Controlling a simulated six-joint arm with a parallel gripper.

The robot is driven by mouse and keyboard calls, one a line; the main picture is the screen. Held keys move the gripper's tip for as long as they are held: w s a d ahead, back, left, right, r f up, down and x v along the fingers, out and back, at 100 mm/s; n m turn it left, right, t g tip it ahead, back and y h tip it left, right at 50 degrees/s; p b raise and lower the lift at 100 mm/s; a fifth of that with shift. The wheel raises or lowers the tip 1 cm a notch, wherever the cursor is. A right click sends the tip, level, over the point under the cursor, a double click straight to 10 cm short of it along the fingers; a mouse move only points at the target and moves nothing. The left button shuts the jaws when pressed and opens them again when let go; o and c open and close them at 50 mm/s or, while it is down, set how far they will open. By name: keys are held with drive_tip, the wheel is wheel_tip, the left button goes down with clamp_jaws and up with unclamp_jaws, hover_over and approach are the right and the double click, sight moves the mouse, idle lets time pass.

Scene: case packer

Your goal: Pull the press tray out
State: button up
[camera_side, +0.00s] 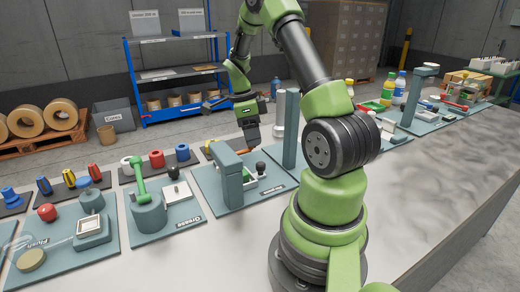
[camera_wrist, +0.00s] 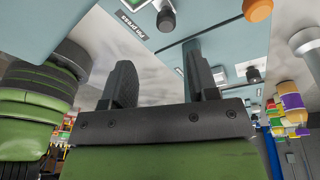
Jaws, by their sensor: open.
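The pin press (camera_side: 231,185) is a teal frame on a teal base plate. Its pale press tray (camera_side: 249,174) sits low beside the frame, with a black knob (camera_side: 261,167) at its outer end. In the wrist view the black knob (camera_wrist: 165,19) shows at the top edge beside the "Pin press" label, and the tray (camera_wrist: 136,4) is mostly cut off. My gripper (camera_side: 251,139) is above and behind the tray, apart from the knob. In the wrist view its two dark fingers (camera_wrist: 160,72) are spread with nothing between them.
An orange knob (camera_side: 241,151) is at the press top, close to my gripper. A tall teal post (camera_side: 291,128) stands right of the tray. The grease station (camera_side: 150,212) is to the left. Bottles (camera_side: 399,87) stand farther right. The bench front (camera_side: 240,255) is bare.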

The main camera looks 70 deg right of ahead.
sight(260, 163)
drive_tip(key=shift+g+h, duration=0.9)
drive_tip(key=x, duration=0.3)
drive_tip(key=w+x, duration=0.1)
drive_tip(key=x, duration=0.5)
drive_tip(key=shift+w+a+f, duration=0.3)
drive_tip(key=shift+f, duration=0.2)
